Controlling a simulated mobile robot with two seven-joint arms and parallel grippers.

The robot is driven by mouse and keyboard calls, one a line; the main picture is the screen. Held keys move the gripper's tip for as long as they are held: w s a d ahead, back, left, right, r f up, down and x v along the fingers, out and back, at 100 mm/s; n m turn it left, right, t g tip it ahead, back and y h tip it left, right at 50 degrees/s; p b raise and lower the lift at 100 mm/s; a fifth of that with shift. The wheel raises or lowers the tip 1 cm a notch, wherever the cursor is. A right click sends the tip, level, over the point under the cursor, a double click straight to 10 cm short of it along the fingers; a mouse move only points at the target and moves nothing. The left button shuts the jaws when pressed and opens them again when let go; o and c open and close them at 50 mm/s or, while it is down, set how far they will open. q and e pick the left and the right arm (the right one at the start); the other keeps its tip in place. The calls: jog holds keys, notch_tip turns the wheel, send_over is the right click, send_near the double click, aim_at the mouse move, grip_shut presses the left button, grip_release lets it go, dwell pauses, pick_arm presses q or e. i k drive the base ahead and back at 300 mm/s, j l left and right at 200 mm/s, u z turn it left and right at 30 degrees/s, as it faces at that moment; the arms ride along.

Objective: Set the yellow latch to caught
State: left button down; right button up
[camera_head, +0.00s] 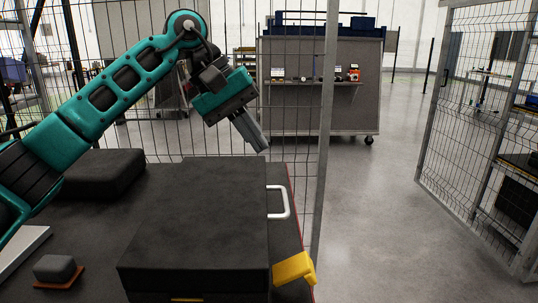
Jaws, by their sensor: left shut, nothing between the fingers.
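The yellow latch (294,269) is at the lower middle of the head view, at the right side of a dark box (200,225). It looks like a bent yellow piece, tilted up to the right. Its catch cannot be made out. My left gripper (262,146) is up and behind the box, well above and away from the latch. Its fingers are together, pointing down to the right, with nothing held. My right gripper is not in the view.
A white handle (281,202) sticks out from the box's right side. A dark padded block (103,172) and a small grey block (54,268) lie at left. A wire fence (320,130) stands behind, with a grey cabinet (345,115) beyond. The floor at right is clear.

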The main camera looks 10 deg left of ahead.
aim_at(300, 265)
jog(key=k, duration=1)
